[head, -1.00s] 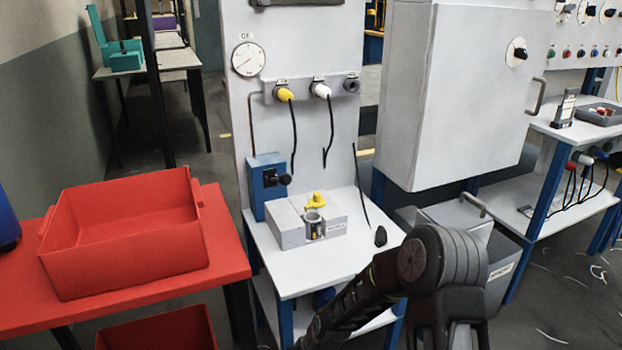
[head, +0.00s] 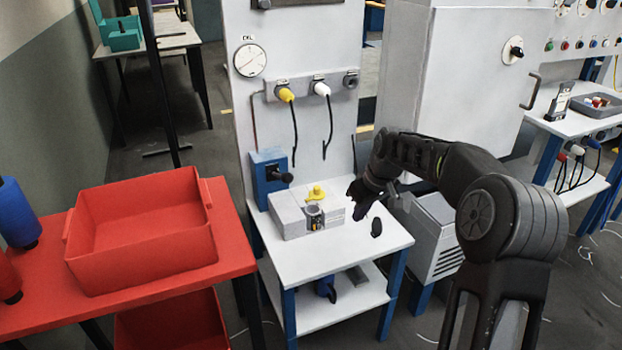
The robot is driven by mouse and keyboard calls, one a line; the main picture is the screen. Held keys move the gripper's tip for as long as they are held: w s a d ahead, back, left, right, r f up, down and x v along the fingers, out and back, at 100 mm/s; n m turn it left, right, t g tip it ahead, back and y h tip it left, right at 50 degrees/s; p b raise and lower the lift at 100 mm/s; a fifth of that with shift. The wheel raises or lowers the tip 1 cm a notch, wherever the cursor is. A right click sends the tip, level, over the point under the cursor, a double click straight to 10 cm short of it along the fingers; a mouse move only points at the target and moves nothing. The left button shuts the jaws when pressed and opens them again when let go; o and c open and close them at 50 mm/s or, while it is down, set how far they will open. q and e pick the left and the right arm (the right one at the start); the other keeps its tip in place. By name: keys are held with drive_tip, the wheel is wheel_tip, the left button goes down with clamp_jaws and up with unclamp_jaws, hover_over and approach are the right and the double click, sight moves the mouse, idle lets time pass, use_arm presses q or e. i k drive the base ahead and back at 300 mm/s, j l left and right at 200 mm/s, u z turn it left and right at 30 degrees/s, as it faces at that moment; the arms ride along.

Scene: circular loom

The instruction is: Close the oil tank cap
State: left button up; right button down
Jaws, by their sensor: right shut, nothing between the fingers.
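The grey oil tank (head: 288,217) is a low block on the white bench in the middle. Its yellow cap (head: 316,192) sits at the top, behind the round filler opening (head: 314,211), and appears swung back off it. My right gripper (head: 357,203) is shut and empty. In the picture it is to the right of the tank, apart from the cap and pointing down and left. My left gripper is not in view.
A small dark object (head: 376,228) is near the bench's right side. A blue box with a black knob (head: 270,178) stands behind the tank. A red crate (head: 140,240) is on the red table at left. A grey cabinet (head: 465,80) stands behind my right arm.

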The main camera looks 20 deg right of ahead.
sight(317, 193)
drive_tip(key=i, duration=1)
